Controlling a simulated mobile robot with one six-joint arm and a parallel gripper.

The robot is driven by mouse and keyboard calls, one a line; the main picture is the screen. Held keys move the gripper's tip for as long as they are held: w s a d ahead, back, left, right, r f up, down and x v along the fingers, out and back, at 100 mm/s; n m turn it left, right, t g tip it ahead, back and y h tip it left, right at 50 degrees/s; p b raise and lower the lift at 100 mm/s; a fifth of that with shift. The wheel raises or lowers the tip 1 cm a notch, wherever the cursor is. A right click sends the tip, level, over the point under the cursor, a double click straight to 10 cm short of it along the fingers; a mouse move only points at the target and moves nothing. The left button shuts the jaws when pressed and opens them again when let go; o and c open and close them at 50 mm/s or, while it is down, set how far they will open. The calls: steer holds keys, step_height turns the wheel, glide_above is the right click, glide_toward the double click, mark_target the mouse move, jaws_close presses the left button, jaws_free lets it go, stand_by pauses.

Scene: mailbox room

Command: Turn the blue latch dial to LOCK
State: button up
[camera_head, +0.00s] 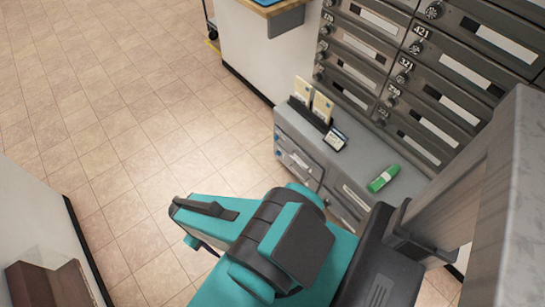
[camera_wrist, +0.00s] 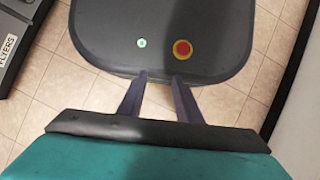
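The low grey cabinet (camera_head: 342,162) stands right of centre in the head view. Small blue spots (camera_head: 278,145) show at the left end of its front. They are too small to tell whether one is the latch dial, and no lettering for LOCK is readable. In the wrist view my gripper (camera_wrist: 161,77) has its two dark fingers apart with nothing between them. It points down over my own dark base and is well away from the cabinet front.
Grey mailboxes (camera_head: 440,75) rise behind the cabinet. A green marker-like object (camera_head: 383,178), a small dark device (camera_head: 335,140) and a card holder (camera_head: 309,112) are on its top. A panel marked FLYERS (camera_wrist: 10,48) shows at left. Open tiled floor (camera_head: 120,130) lies left of the cabinet.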

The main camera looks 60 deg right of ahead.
mark_target(278, 153)
steer(key=shift+o, duration=1.3)
steer(key=w+d+f+n+h+b, duration=0.1)
steer(key=w+d+f+h+b, duration=0.2)
steer(key=d+f+b, duration=0.55)
steer(key=w+d+f+n+h+b, duration=0.25)
steer(key=d+f+b, duration=0.35)
steer(key=d, duration=0.5)
steer(key=w+d+f+n+h+b, duration=0.1)
steer(key=w+d+f+h+b, duration=0.1)
steer(key=d+b, duration=0.4)
steer(key=w+d+f+n+h+b, duration=0.1)
steer(key=w+d+f+h+b, duration=0.2)
steer(key=d+b, duration=0.4)
steer(key=w+d+f+n+h+b, duration=0.2)
steer(key=w+d+h+b, duration=0.3)
steer(key=d, duration=0.8)
steer(key=shift+f+h+b, duration=0.6)
steer(key=shift+h+b, duration=0.25)
steer(key=shift+b, duration=0.2)
steer(key=b+x, duration=0.5)
steer(key=x, duration=0.8)
steer(key=shift+s+d, duration=0.15)
steer(key=shift+d, duration=0.1)
